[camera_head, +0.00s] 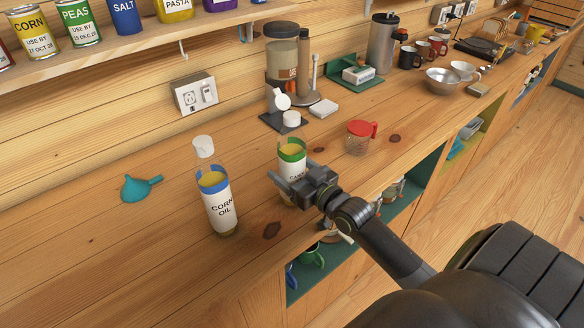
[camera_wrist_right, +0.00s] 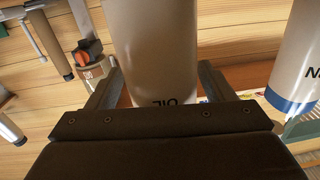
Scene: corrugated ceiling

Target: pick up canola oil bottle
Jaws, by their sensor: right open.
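The canola oil bottle (camera_head: 291,158) has a green band above a white label and stands upright on the wooden counter. My right gripper (camera_head: 294,181) is at its front side, open, with a finger on either side of the bottle. In the right wrist view the bottle (camera_wrist_right: 155,45) appears between the two spread fingers, its "OIL" lettering upside down near the palm. Whether the fingers touch it I cannot tell. The lower part of the bottle is hidden by the gripper in the head view. My left gripper is not in view.
A corn oil bottle (camera_head: 217,198) with a blue band stands to the left, also in the right wrist view (camera_wrist_right: 297,65). A shelf with cans runs above.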

